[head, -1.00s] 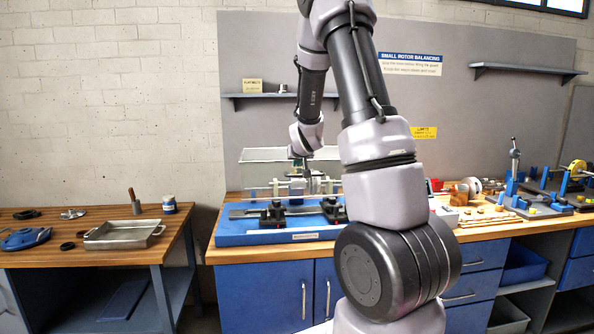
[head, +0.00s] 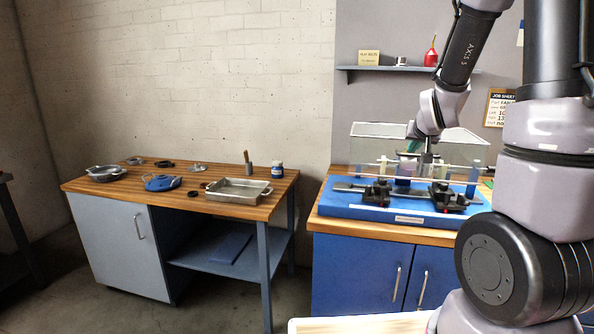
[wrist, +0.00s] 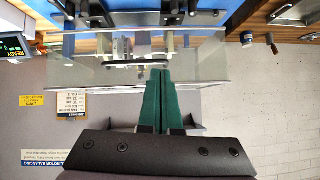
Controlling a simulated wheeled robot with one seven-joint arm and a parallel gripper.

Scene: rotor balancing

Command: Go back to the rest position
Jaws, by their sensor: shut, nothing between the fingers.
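My gripper (wrist: 160,76) shows in the wrist view with its two long green fingers side by side and touching, nothing between them. Its fingertips appear just in front of the clear guard (wrist: 90,72) of the balancing rig. In the head view, my arm comes down from the upper right. Only a little green of my gripper (head: 412,130) shows there, beside the wrist and over the rig. The blue rig base (head: 345,207) stands on the right bench, with a rotor shaft and black clamps on it. Whether the fingers touch the guard is unclear.
The left bench (head: 225,212) holds a metal tray (head: 240,191), a blue tool (head: 166,182), a jar (head: 277,170) and metal dishes. A wall shelf (head: 395,68) with a red bottle (head: 430,52) hangs above the rig. Floor shows between the benches.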

